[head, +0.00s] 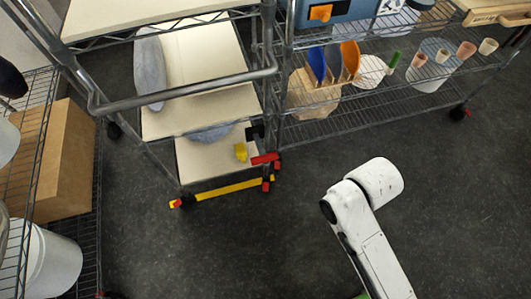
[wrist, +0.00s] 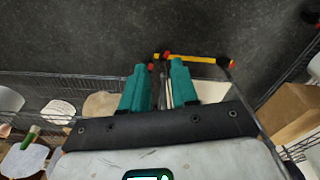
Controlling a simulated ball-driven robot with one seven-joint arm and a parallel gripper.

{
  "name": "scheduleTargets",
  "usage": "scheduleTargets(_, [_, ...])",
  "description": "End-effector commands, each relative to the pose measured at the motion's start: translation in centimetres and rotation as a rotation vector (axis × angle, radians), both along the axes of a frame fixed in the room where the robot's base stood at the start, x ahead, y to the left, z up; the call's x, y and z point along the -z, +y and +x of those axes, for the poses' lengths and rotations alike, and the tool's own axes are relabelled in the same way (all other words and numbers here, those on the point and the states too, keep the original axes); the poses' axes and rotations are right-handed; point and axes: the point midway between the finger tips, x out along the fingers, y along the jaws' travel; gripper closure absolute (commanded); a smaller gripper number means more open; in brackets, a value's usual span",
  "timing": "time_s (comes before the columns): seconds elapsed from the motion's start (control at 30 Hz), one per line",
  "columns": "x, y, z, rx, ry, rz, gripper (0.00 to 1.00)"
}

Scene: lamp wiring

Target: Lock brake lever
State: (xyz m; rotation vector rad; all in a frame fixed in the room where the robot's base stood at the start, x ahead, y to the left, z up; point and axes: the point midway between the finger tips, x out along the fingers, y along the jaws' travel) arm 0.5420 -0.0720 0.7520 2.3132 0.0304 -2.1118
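A yellow bar (head: 230,188) with red and black ends runs low along the near end of the wire cart. A red lever-like piece (head: 265,159) sits above its right end; I cannot tell for certain which part is the brake lever. The yellow bar also shows in the wrist view (wrist: 200,58), beyond the fingertips. My gripper (wrist: 160,78) has two teal fingers standing apart, with nothing seen held between them. In the head view my white arm is right of the bar, over open floor, and the gripper itself is hidden.
The wire cart (head: 190,90) carries pale boards and a grey oval piece. A cardboard box (head: 50,160) and a white bucket (head: 52,262) are at the left. The dark floor in front is clear.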

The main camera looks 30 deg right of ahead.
Motion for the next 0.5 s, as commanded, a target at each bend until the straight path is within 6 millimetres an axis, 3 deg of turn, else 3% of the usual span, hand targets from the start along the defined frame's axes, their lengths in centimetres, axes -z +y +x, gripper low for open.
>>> scheduleTargets(0.3, [-2.6, 2.7, 7.8, -0.320, -0.038, 0.103, 1.00])
scheduleTargets(0.5, [-5.2, 3.4, 13.0, -0.564, -0.077, 0.145, 1.00])
